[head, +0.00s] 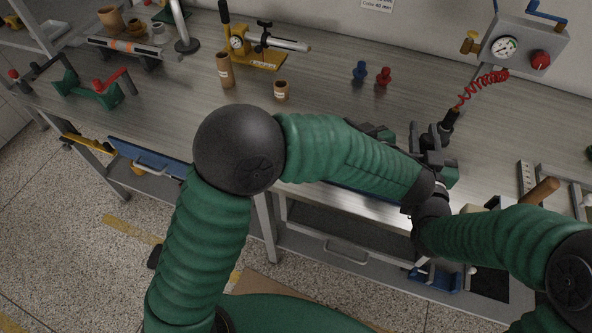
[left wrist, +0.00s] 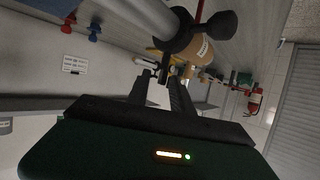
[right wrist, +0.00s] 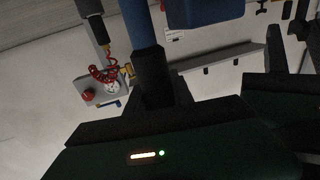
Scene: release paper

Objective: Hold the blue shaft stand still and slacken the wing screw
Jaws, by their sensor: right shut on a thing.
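The blue shaft stand shows in the right wrist view as a blue post (right wrist: 138,22) and a larger blue block (right wrist: 205,7) at the top. My right gripper (head: 431,138) has its dark fingers together around the post. In the left wrist view a pale metal shaft (left wrist: 150,14) carries a black collar with the dark wing screw (left wrist: 222,25). My left gripper (left wrist: 163,76) has its fingers apart, with the wing screw up and to the right of the fingertips, seemingly not touching. In the head view my left arm hides most of the stand, the screw and the left gripper.
Blue (head: 360,70) and red (head: 383,76) knobs, cardboard tubes (head: 225,70) and a yellow gauge fixture (head: 258,58) stand behind. A gauge panel (head: 522,45) with a red coiled hose (head: 485,88) is at the right. My arms cross close together at the bench front.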

